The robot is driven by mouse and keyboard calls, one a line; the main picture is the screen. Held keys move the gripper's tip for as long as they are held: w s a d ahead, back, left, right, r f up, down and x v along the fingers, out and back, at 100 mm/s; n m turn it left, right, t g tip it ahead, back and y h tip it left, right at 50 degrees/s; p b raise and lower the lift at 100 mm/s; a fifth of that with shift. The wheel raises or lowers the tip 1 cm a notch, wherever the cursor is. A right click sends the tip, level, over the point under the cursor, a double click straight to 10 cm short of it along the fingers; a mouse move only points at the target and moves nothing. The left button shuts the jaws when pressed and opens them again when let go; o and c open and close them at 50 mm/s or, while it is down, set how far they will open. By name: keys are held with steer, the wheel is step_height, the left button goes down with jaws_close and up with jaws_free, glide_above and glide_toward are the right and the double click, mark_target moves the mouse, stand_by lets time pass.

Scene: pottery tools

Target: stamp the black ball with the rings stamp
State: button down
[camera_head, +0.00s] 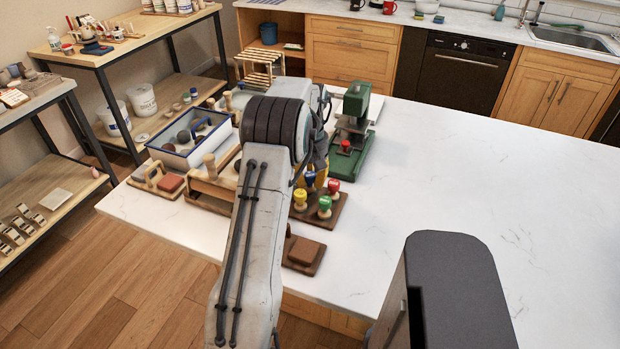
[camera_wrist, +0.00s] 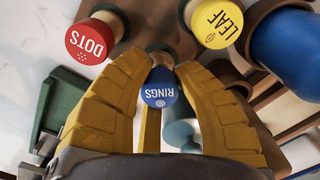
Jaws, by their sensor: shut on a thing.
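The rings stamp has a blue cap lettered RINGS (camera_wrist: 159,88). In the wrist view it sits between the two yellow fingers of my gripper (camera_wrist: 161,75), which is shut on it. In the head view its blue cap (camera_head: 310,179) shows at the stamp rack (camera_head: 340,210), beside my gripper, which my arm partly hides. I cannot tell whether the stamp is raised from the rack. A dark ball (camera_head: 183,137), possibly the black ball, lies in the blue-and-white tray (camera_head: 164,157) to the left; its exact colour is unclear.
The red DOTS stamp (camera_wrist: 88,42) and yellow LEAF stamp (camera_wrist: 217,23) stand close around my gripper. A green stamp (camera_head: 324,204) is also on the rack. A green press (camera_head: 352,120) stands behind. A brown slab (camera_head: 304,251) lies in front. The counter's right side is clear.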

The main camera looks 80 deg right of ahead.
steer(key=shift+f, duration=0.35)
stand_by(0.7)
steer(key=c, duration=0.9)
jaws_free()
steer(key=shift+r, duration=0.1)
step_height(320, 180, up, 12)
steer(key=shift+d+f, duration=0.1)
